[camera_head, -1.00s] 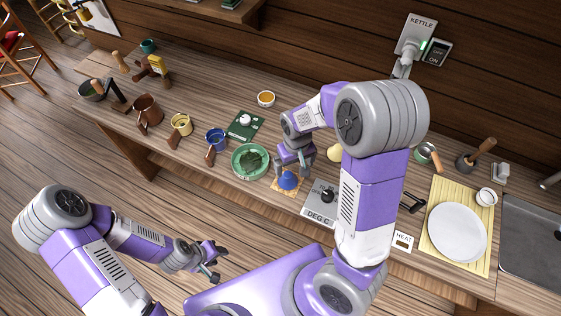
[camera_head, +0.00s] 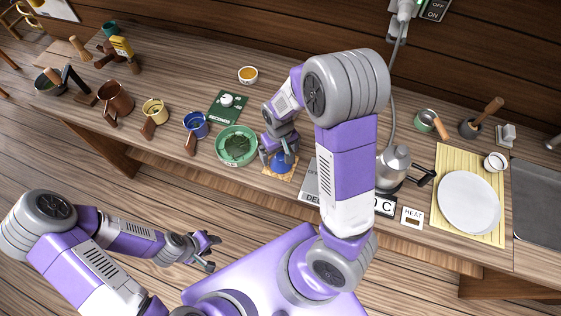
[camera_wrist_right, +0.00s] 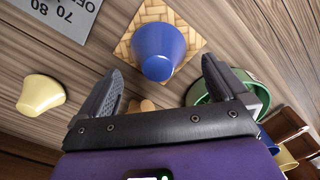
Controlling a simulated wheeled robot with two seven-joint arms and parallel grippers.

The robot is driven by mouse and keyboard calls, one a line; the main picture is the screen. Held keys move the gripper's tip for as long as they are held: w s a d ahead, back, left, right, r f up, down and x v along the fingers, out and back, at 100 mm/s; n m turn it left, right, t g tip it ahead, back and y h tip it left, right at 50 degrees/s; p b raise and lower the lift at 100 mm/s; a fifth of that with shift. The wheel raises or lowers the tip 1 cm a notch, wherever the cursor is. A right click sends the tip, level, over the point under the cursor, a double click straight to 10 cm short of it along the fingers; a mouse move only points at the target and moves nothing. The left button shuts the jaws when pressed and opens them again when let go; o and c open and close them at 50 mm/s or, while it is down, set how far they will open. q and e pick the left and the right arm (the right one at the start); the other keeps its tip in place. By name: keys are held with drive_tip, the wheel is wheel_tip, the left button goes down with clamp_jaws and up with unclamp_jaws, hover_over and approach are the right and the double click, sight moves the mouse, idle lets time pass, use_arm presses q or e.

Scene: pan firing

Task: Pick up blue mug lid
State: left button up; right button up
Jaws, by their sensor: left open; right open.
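A blue tapered piece (camera_head: 282,163), which I take to be the blue mug lid, sits narrow end up on a small woven mat (camera_head: 272,174). In the right wrist view the blue piece (camera_wrist_right: 160,45) lies on the mat (camera_wrist_right: 126,48), ahead of and between my fingers. My right gripper (camera_head: 279,152) is open above it; its spread fingers also show in the right wrist view (camera_wrist_right: 161,70). I cannot tell whether they touch it. A blue mug (camera_head: 195,125) with a wooden handle stands further left. My left gripper (camera_head: 209,252) is open and empty, away from the table.
A green bowl (camera_head: 219,155) stands close left of the mat. A grey panel (camera_wrist_right: 62,12) and a cream cup (camera_wrist_right: 40,95) lie on the other side. A kettle (camera_head: 392,164) and a plate (camera_head: 468,202) are further right. My right arm hides part of the table.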

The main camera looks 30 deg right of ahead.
sight(281, 155)
drive_tip(key=f, duration=0.4)
drive_tip(key=shift+s+f+b, duration=0.1)
drive_tip(key=shift+s+b, duration=0.15)
drive_tip(key=shift+b, duration=0.15)
drive_tip(key=c, duration=1)
